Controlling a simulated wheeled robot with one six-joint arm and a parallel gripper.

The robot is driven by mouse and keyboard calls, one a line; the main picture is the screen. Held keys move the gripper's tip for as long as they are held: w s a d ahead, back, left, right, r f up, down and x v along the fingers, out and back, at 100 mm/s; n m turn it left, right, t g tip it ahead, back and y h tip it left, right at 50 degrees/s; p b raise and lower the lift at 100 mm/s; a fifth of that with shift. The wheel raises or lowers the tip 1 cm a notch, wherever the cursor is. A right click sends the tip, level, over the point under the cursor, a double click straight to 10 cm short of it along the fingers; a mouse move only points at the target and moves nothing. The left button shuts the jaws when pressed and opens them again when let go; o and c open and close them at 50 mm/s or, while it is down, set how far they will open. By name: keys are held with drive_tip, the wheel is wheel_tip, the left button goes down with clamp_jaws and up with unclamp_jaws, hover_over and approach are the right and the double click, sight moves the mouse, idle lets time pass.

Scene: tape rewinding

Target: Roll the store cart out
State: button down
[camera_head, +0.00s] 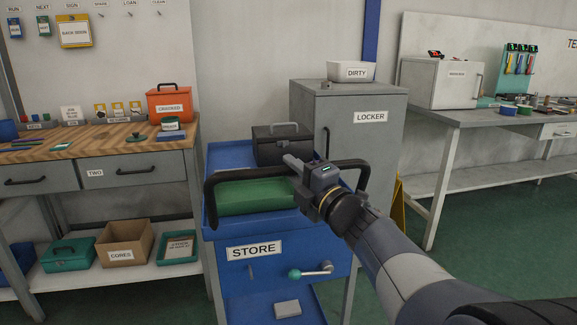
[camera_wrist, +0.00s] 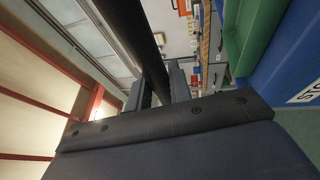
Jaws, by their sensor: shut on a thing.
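The store cart (camera_head: 285,272) is blue with a white STORE label on its front. It stands between the wooden workbench and the grey locker. Its black push handle (camera_head: 232,174) arches across the top. My gripper (camera_head: 300,168) is shut on this handle, right of its middle. In the wrist view the dark handle bar (camera_wrist: 140,40) runs between my fingers (camera_wrist: 160,85). A green box (camera_head: 250,196) and a black case (camera_head: 280,146) sit on the cart. The cart's far right side is partly hidden by my arm.
The locker (camera_head: 372,125) stands close behind the cart's right, with a DIRTY bin (camera_head: 350,72) on top. The workbench (camera_head: 100,160) is close at left, with boxes on its lower shelf. Green floor (camera_head: 480,235) is open at right, below another bench (camera_head: 500,118).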

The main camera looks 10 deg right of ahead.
drive_tip(key=s, duration=0.6)
drive_tip(key=shift+s, duration=0.15)
drive_tip(key=shift+f, duration=0.1)
drive_tip(key=c, duration=1.3)
unclamp_jaws()
